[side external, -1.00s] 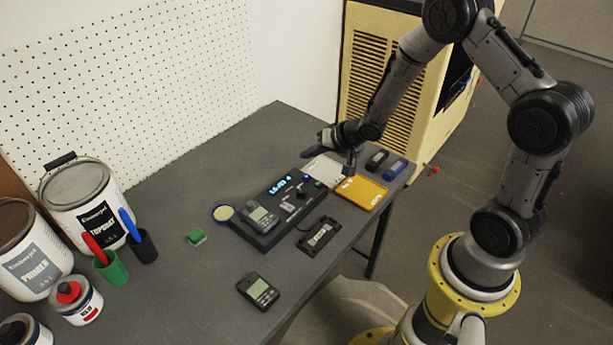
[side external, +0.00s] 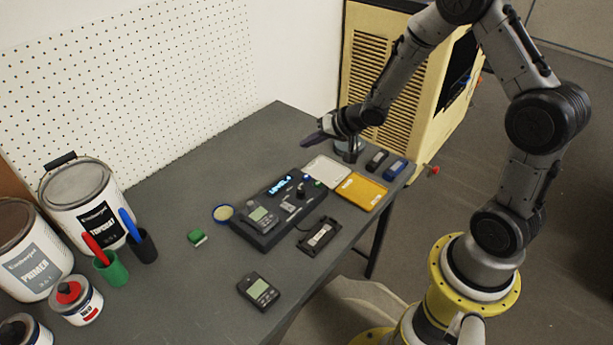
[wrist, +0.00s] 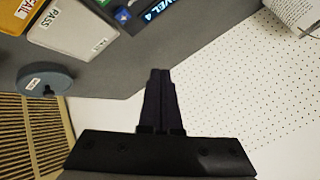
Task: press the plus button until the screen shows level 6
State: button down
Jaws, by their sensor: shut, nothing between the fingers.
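The dark test station (side external: 265,232) lies on the grey table, and its lit screen (side external: 281,185) faces up. The screen also shows at the top of the wrist view (wrist: 160,8), where it reads level 4, partly cut off. A blue button (wrist: 122,15) with a pale mark sits beside the screen; the mark is too small to read surely. My gripper (side external: 308,140) is shut and empty, raised beyond the station's far right end. In the wrist view its shut fingertips (wrist: 160,72) are apart from the button and screen.
White (side external: 327,169) and yellow (side external: 361,191) trays lie right of the station. A round blue-grey thing (wrist: 45,82) is near the far edge. A handheld meter (side external: 258,291), a green block (side external: 197,237) and paint cans stand left and in front. The pegboard (side external: 120,80) rises behind.

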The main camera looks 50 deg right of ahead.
send_over(309, 181)
jog(key=shift+f, duration=4.4)
jog(key=shift+f, duration=0.1)
jog(key=shift+f, duration=0.3)
jog(key=shift+f, duration=0.45)
jog(key=shift+s+r, duration=0.1)
jog(key=shift+r, duration=0.75)
jog(key=shift+r, duration=2.5)
